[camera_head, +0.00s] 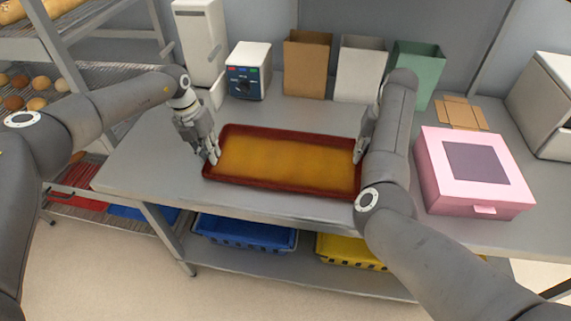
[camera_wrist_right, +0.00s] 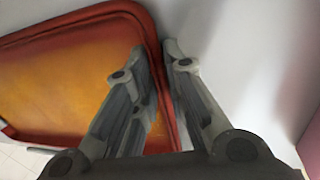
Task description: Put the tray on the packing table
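The tray (camera_head: 285,186) is a long dark-red rimmed pan with a flat orange-brown layer inside. It is level at the front of the grey packing table (camera_head: 130,165); whether it rests fully on the top I cannot tell. My left gripper (camera_head: 213,157) is at its left end, with fingers closed about the rim. My right gripper (camera_head: 360,154) is at its right end, partly hidden by my forearm. In the right wrist view, my right gripper (camera_wrist_right: 156,48) has one finger inside and one outside the tray rim (camera_wrist_right: 176,128), closed on it.
A pink box (camera_head: 440,190) stands right of the tray. Behind are a small white device (camera_head: 248,75), a brown bag (camera_head: 306,65), a white bag (camera_head: 358,70) and a green bag (camera_head: 425,72). Blue (camera_head: 245,233) and yellow (camera_head: 345,250) crates sit below. A bread rack (camera_head: 100,75) stands left.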

